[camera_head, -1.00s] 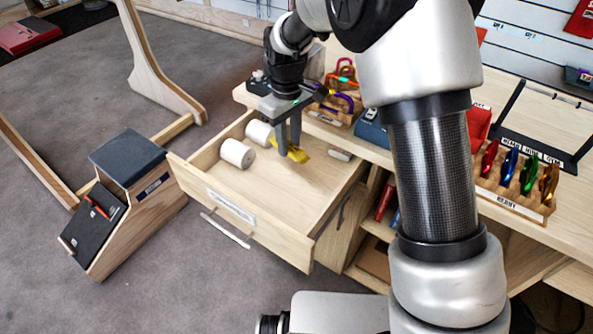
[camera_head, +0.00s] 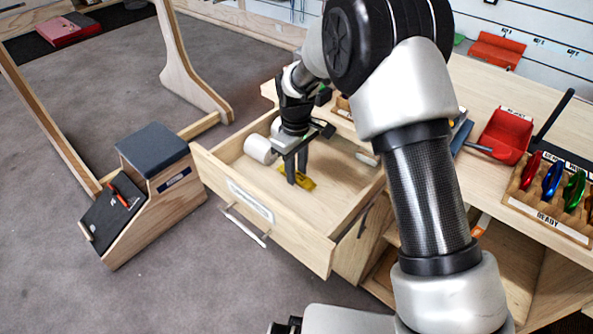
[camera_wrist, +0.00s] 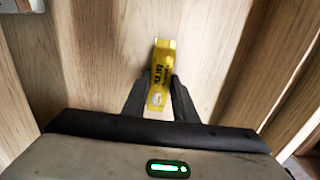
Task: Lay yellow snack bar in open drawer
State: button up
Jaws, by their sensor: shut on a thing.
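The yellow snack bar (camera_head: 304,181) is low inside the open drawer (camera_head: 262,219), and it also shows between the fingers in the wrist view (camera_wrist: 161,75). My gripper (camera_head: 296,179) points down into the drawer and is shut on the bar; the fingers (camera_wrist: 160,100) press its two sides in the wrist view. The bar is at or very near the drawer floor (camera_wrist: 100,60); I cannot tell whether it touches. The part of the bar nearest the palm is partly hidden by the fingers.
The right and front of the drawer floor are clear. A wooden box with a dark top (camera_head: 153,150) stands left of the drawer.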

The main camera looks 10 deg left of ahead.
jog(key=shift+r, duration=0.1)
jog(key=o, duration=1)
